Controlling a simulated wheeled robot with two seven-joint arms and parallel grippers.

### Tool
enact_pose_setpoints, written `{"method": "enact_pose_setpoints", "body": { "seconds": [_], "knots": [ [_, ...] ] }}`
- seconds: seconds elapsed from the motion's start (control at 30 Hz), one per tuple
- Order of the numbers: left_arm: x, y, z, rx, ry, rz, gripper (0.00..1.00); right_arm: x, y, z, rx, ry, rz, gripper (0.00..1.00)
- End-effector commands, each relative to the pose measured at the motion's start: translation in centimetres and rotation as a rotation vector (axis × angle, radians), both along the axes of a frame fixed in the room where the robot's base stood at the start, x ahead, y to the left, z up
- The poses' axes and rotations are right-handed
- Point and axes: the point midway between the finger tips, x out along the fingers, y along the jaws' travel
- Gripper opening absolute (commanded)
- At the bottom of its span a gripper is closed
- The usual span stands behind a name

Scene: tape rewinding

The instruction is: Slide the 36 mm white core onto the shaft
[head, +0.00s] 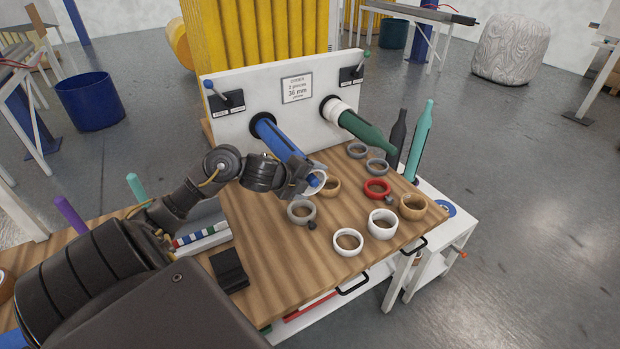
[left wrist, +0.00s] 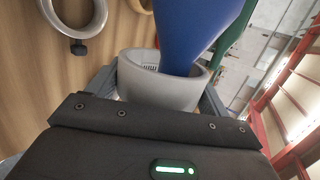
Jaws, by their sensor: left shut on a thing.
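My left gripper (head: 307,186) is shut on a white core (head: 321,180), held at the free end of the blue shaft (head: 275,134). In the left wrist view the white core (left wrist: 160,85) sits between the fingers and the blue shaft (left wrist: 195,35) narrows into its opening. The core appears to be around the shaft's tip, not along its length; the gripper partly hides it. My right gripper is not in view.
A white panel (head: 230,127) carries both shafts and an order sign (head: 297,89) reading 36 mm. Several loose cores lie below on the wooden table, among them a red one (head: 377,196), a grey one (head: 301,219) and a white one (head: 382,234). Dark and teal bottle-shaped pieces stand right.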

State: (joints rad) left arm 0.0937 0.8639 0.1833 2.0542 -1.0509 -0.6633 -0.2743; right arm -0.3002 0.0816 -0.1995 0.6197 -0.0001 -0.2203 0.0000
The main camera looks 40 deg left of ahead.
Motion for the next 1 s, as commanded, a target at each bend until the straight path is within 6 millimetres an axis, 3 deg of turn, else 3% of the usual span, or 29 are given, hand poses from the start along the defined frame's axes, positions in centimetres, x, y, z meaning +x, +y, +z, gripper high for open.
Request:
{"method": "enact_pose_setpoints", "body": {
  "seconds": [0.23,0.27,0.4,0.73,1.0],
  "knots": [
    [-0.1,0.0,-1.2,0.001,0.001,0.0,0.58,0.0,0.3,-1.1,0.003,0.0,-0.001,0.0],
    [-0.1,0.0,-1.0,0.001,0.001,0.0,0.82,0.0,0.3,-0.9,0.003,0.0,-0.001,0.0],
    [-0.1,0.0,-0.9,0.001,0.0,-0.001,1.0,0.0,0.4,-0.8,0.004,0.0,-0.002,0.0],
    [-0.6,0.1,-0.5,0.004,-0.001,-0.002,1.0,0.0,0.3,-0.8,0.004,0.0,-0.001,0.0],
    [-4.7,0.5,2.3,0.009,0.003,-0.006,1.0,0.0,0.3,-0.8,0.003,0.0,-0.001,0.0]
  ]
}}
